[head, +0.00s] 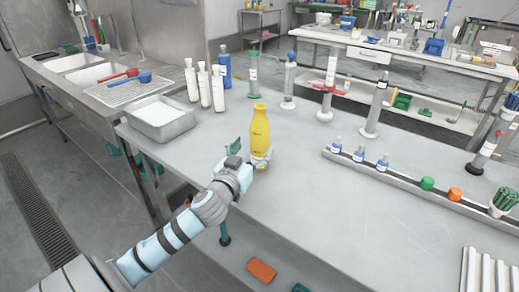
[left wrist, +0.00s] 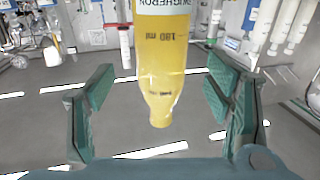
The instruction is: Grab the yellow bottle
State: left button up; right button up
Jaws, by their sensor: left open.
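The yellow bottle (head: 260,130) stands upright on the grey bench, near its left front part. My left gripper (head: 255,160) reaches it from the front, low on its body. In the left wrist view the bottle (left wrist: 162,60) hangs between the two green finger pads of my open left gripper (left wrist: 162,108), its narrow end pointing down in the picture. A gap shows between the bottle and each pad. Its upper end in that view is cut off by the frame. The lower part of the bottle is partly hidden by the gripper in the head view. My right gripper is not in view.
A metal tray (head: 160,131) stands left of the bottle. Several white bottles (head: 204,86), a blue bottle (head: 225,70) and a green-capped cylinder (head: 252,72) stand behind it. A rack (head: 403,184) with small bottles lies to the right. The bench (head: 300,205) between is clear.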

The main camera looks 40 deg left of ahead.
aim_at(256, 145)
pick_arm(q)
jog(key=x, duration=0.6)
jog(key=shift+w+f, duration=0.1)
jog(key=shift+f, duration=0.25)
jog(key=c, duration=1.5)
